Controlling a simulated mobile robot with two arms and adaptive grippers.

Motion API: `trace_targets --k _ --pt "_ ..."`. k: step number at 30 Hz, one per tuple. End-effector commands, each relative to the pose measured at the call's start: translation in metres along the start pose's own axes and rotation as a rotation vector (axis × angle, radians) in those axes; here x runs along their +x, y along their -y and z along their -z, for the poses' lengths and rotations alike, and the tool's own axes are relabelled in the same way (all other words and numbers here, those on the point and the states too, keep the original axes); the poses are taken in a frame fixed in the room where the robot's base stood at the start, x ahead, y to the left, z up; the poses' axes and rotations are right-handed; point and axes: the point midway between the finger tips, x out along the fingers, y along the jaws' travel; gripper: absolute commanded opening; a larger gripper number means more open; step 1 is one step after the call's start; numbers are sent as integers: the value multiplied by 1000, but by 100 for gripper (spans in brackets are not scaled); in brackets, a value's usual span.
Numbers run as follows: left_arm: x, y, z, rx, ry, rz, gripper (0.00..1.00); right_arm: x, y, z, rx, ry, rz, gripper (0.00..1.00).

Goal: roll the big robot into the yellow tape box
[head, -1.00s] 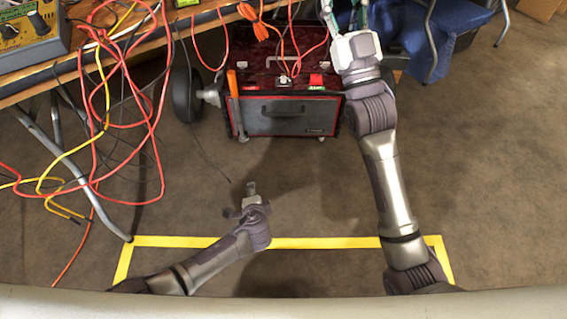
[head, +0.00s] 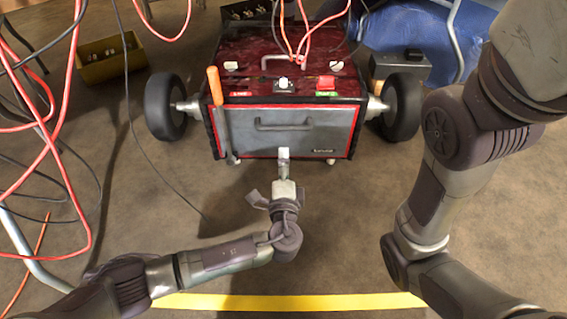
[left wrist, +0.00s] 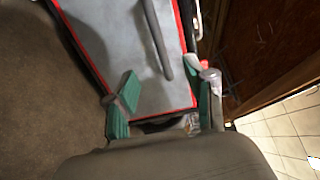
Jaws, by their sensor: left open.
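The big robot (head: 283,90) is a dark red box on two black wheels, with a grey front panel and a black bar handle (head: 284,125). It stands upright on the floor, beyond the yellow tape (head: 290,302), of which one strip shows along the bottom of the head view. My left gripper (head: 284,155) is just in front of the panel, below the handle. In the left wrist view its green-padded fingers (left wrist: 168,95) are apart and empty, facing the grey panel and handle (left wrist: 157,38). My right arm reaches up the right side; its gripper is out of frame.
Orange and black cables (head: 62,130) hang at the left, and orange cables also lie over the robot's top. A yellow bin (head: 110,60) is at the back left. Blue cloth (head: 410,35) hangs at the back right. The floor between tape and robot is mostly clear.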

Motion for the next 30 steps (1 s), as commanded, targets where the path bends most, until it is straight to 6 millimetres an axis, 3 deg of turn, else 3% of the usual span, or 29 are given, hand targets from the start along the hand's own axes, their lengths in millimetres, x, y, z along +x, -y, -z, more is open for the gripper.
trace_targets --k 30 --pt "117 -2 0 -2 2 1 54 -61 13 21 0 3 0 40"
